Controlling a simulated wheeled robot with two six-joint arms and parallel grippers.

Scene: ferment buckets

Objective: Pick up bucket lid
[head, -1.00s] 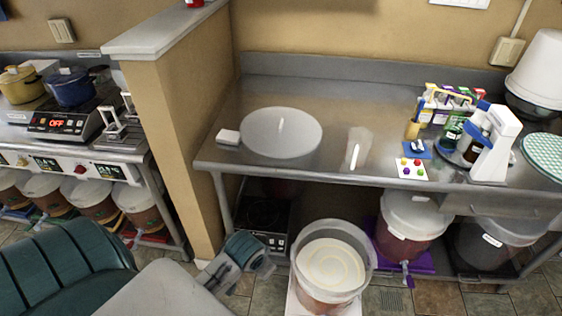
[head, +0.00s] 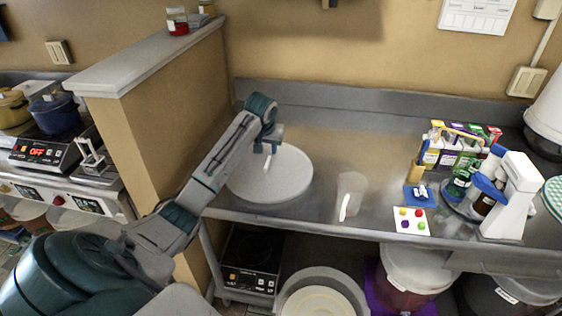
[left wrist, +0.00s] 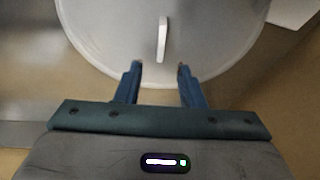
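The bucket lid (head: 285,183) is a round white disc lying flat on the steel counter, left of its middle. In the left wrist view the lid (left wrist: 110,35) fills the top, with its upright white handle (left wrist: 162,40) near the centre line. My left gripper (head: 268,146) is over the lid's far part in the head view. Its two blue fingers (left wrist: 158,66) are apart with nothing between them, and the handle lies just beyond the tips. My right gripper is not in view.
An open bucket (head: 322,295) stands on the floor below the counter's front edge. A clear jug (head: 350,196) stands right of the lid. A card with coloured dots (head: 411,221), bottles and a white device (head: 512,195) fill the counter's right. A partition wall (head: 170,115) rises at left.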

